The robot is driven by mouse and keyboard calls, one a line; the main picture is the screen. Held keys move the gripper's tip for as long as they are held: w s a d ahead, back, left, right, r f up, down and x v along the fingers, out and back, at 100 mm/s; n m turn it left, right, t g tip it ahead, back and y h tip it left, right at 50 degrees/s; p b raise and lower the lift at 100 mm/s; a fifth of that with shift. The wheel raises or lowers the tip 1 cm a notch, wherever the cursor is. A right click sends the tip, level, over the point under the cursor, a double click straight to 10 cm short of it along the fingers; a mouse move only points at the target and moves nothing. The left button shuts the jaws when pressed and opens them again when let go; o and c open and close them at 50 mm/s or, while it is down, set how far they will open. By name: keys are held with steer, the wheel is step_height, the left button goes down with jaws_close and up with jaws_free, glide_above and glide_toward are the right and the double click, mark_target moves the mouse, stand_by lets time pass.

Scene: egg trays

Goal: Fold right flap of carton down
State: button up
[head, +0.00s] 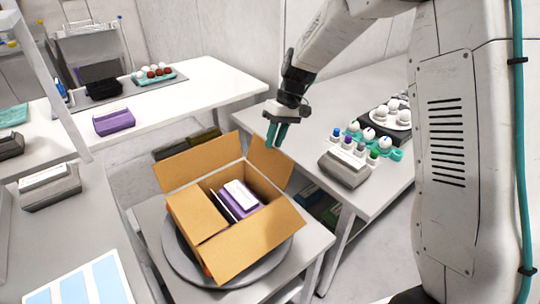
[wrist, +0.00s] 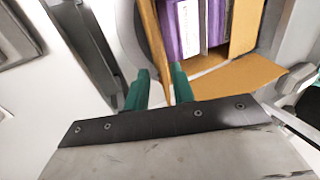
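The open brown carton (head: 205,215) sits on a round grey turntable (head: 180,262), with purple and white boxes (head: 240,197) inside. Its back-right flap (head: 270,163) stands up and leans outward. The back-left flap (head: 197,162) also stands raised, and the front-right flap (head: 262,240) is splayed outward. My gripper (head: 277,134) is at the upper edge of the back-right flap. In the wrist view its teal fingers (wrist: 160,88) are apart, with a flap (wrist: 162,55) seen nearly edge-on between them. I cannot tell whether either finger touches it.
A side table on the right holds a grey box (head: 345,168), small capped bottles (head: 358,147) and a teal egg tray (head: 388,152). A white table at the back holds a purple box (head: 113,122) and a tray of eggs (head: 160,75). Space above the carton looks clear.

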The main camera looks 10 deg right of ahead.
mark_target(270, 153)
steer(key=shift+x, duration=2.8)
jaws_close()
